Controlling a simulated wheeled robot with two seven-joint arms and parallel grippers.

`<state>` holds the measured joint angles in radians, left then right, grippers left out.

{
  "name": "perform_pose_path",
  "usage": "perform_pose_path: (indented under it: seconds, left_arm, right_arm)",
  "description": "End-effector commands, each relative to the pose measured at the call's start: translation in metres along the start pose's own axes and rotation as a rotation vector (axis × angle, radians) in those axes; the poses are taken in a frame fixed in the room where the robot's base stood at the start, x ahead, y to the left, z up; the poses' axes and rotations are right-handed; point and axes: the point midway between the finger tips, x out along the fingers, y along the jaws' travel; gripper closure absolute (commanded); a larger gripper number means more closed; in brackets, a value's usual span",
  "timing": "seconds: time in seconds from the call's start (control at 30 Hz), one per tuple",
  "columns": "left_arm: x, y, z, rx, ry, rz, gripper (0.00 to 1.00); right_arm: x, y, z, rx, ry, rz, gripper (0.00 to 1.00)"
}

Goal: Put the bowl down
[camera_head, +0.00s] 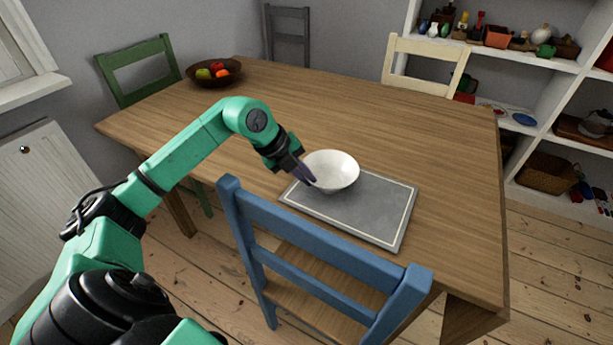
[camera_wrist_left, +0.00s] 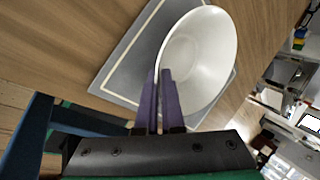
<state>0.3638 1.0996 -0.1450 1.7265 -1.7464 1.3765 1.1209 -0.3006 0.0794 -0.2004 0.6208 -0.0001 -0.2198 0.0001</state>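The white bowl (camera_head: 334,170) is upright over the left part of a grey placemat with a pale border line (camera_head: 385,212) on the wooden table. I cannot tell whether its base touches the mat. My left gripper (camera_head: 306,177) is at the bowl's near left rim. In the left wrist view its two purple fingers (camera_wrist_left: 159,78) are close together with the rim of the bowl (camera_wrist_left: 205,55) between their tips, so it is shut on the rim. The placemat (camera_wrist_left: 118,75) shows under the bowl there too. My right gripper is out of view.
A blue chair (camera_head: 320,255) stands at the table's near side, its back close to the mat. A dark bowl of fruit (camera_head: 213,72) sits at the far left. The table (camera_head: 330,110) is clear behind the mat. Green, grey and cream chairs and shelves stand around.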

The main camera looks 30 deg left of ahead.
Motion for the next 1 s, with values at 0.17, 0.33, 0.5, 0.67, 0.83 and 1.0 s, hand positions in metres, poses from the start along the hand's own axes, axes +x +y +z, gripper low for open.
perform_pose_path:
  seconds: [0.17, 0.33, 0.5, 0.67, 0.83, 1.0]
  left_arm:
    - [0.002, 0.001, 0.0, 0.0, 0.0, 0.001, 0.65]
    - [0.002, 0.001, 0.0, 0.0, 0.0, 0.0, 0.65]
    - [-0.001, -0.001, 0.0, 0.0, 0.0, 0.0, 0.65]
    - [-0.02, 0.001, 0.001, 0.0, -0.003, 0.002, 0.65]
    - [-0.062, 0.001, 0.001, 0.001, -0.005, 0.004, 0.65]
    - [-0.102, 0.001, 0.001, -0.001, -0.004, 0.002, 0.65]
  right_arm:
    - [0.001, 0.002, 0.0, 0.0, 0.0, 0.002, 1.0]
    - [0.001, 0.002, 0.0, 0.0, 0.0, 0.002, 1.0]
    - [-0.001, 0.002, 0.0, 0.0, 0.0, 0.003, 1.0]
    - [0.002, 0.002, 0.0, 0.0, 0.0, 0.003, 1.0]
    - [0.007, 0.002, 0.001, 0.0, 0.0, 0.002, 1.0]
    - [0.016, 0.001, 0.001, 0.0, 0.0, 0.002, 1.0]
